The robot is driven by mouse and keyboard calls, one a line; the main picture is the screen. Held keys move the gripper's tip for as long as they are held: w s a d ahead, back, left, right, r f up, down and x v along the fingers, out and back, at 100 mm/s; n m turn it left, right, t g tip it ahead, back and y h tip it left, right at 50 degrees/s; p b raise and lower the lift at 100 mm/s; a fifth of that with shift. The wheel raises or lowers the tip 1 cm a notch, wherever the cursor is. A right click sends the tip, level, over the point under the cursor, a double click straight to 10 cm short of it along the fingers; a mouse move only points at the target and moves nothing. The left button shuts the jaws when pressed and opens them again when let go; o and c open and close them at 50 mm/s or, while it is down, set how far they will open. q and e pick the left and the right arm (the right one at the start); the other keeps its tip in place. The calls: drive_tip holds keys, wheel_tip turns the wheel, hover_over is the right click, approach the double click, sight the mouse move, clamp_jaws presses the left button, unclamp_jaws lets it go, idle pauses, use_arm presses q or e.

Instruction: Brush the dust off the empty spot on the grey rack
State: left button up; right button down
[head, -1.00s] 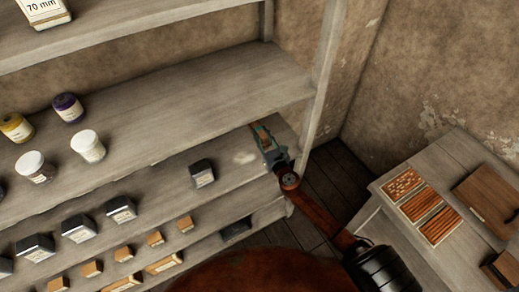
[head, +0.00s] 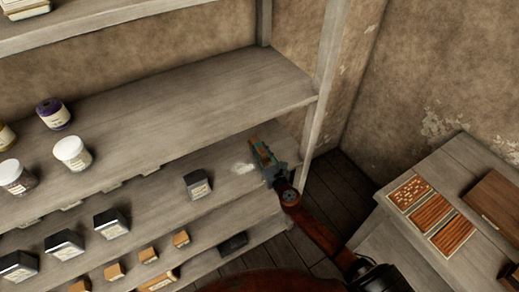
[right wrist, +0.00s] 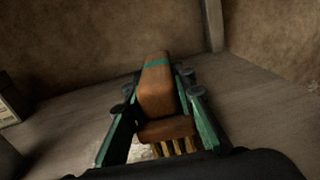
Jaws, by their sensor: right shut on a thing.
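The grey rack (head: 190,105) fills the left and middle of the head view. A pale dust patch (head: 243,168) lies on its middle shelf, right of a dark labelled box (head: 197,185). My right gripper (head: 262,156) is at the right end of that shelf, just right of the dust. In the right wrist view its green fingers (right wrist: 155,110) are shut on a brush (right wrist: 157,88) with a brown wooden body, a green band and pale bristles pointing down. Some dust (right wrist: 140,153) shows beside the bristles. I cannot tell whether the bristles touch the shelf. My left gripper is out of view.
Jars (head: 72,153) stand on the shelf above. Dark boxes and small wooden blocks (head: 148,255) sit left and below. A rack post (head: 325,90) rises close behind my right gripper. A side table (head: 470,180) with trays stands at right.

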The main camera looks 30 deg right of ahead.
drive_tip(key=shift+f+b, duration=0.9)
drive_tip(key=shift+f, duration=0.05)
idle(0.6)
drive_tip(key=shift+a+r, duration=0.1)
drive_tip(key=shift+s+a+r+p, duration=0.1)
drive_tip(key=shift+a+p, duration=0.4)
drive_tip(key=shift+a, duration=0.8)
drive_tip(key=shift+s+a+f+p, duration=0.1)
drive_tip(key=shift+a+f+p, duration=0.05)
drive_tip(key=shift+a, duration=0.95)
drive_tip(key=shift+s+a+f+p, duration=0.1)
drive_tip(key=shift+a+f+p, duration=0.05)
drive_tip(key=shift+a, duration=0.9)
